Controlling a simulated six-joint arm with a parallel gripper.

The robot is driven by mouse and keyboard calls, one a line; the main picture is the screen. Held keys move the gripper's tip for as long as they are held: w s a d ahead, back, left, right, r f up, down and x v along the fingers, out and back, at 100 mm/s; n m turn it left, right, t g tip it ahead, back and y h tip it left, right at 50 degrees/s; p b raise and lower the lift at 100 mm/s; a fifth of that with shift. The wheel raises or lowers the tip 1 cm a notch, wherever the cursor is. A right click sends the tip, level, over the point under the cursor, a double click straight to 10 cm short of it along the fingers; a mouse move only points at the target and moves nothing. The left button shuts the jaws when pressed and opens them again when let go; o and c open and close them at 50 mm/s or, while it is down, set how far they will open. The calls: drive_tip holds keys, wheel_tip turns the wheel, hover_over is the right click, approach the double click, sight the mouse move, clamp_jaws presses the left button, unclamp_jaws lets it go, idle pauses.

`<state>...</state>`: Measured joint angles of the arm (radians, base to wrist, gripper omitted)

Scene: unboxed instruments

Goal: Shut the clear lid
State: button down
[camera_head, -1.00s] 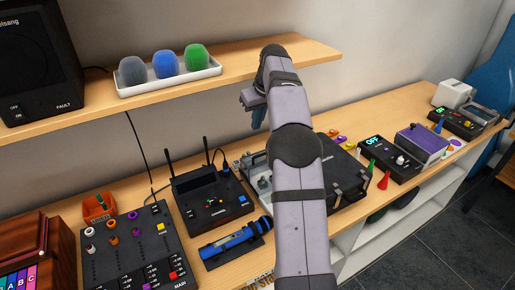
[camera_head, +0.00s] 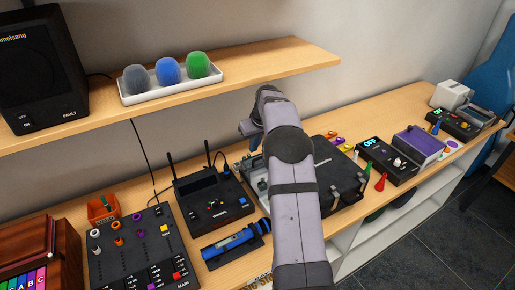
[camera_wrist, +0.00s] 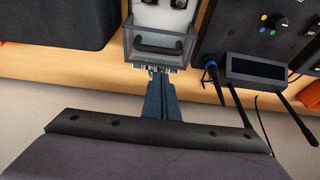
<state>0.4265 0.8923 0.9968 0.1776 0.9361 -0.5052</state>
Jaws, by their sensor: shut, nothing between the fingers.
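The clear lid (camera_wrist: 158,45), with a dark handle, shows at the top middle of the wrist view, on a small device with a white face (camera_wrist: 160,14). The lid looks raised from that face; its exact angle is hard to tell. In the head view the device (camera_head: 256,170) is partly hidden behind my arm, between the black receiver and the black case. My gripper (camera_wrist: 160,78) is shut and empty. Its fingertips are close to the lid's wall-side edge; I cannot tell whether they touch it. In the head view my gripper (camera_head: 249,130) is above the device's back side, near the wall.
A black receiver (camera_head: 212,199) with two upright antennas stands left of the device. A black case (camera_head: 338,172) is close on its right. A shelf (camera_head: 270,72) with a tray of foam covers hangs above the bench. More instruments stand along the bench at both sides.

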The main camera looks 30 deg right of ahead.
drive_tip(key=shift+s+f+p, duration=0.2)
drive_tip(key=shift+s+p, duration=0.3)
drive_tip(key=shift+s, duration=0.8)
drive_tip(key=shift+s+f, duration=0.1)
drive_tip(key=shift+s+b, duration=0.25)
drive_tip(key=shift+b, duration=0.2)
drive_tip(key=s+b, duration=0.4)
drive_tip(key=s, duration=0.2)
drive_tip(key=shift+s, duration=0.35)
drive_tip(key=shift+f, duration=0.1)
